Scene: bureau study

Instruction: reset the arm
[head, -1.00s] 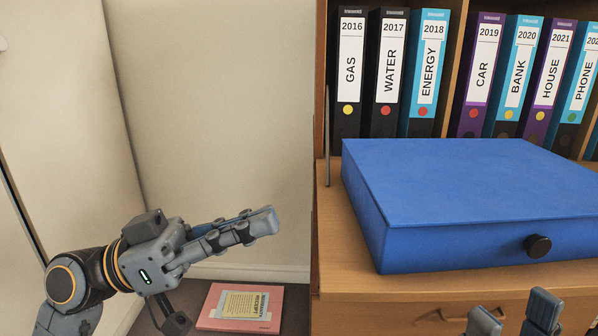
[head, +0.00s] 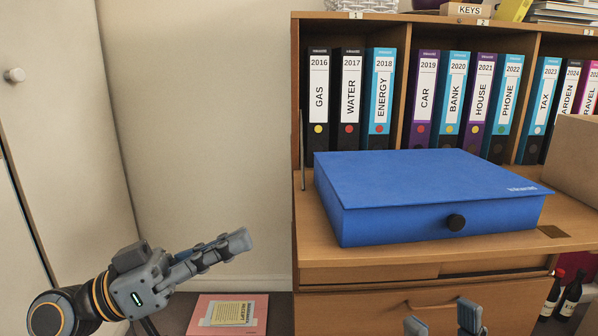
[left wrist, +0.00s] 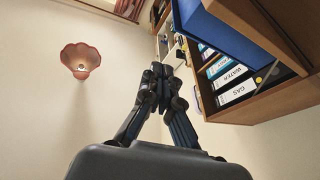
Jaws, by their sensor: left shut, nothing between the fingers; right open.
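My left gripper (head: 238,240) is at the lower left of the head view, in front of the pale wall and left of the bureau. Its fingers are shut with nothing between them and point right and slightly up. In the left wrist view its closed fingers (left wrist: 158,78) show at the middle. My right gripper (head: 443,322) shows only as two separated fingertips at the bottom edge, open and empty, in front of the bureau's drawer. The rest of it is out of frame.
A blue box file (head: 420,185) with a black knob lies on the bureau's writing surface (head: 400,252). Labelled binders (head: 426,98) stand behind it. A pink folder (head: 260,312) lies low beside the bureau. Bottles (head: 570,298) stand at right. A wall lamp (left wrist: 80,58) shows in the wrist view.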

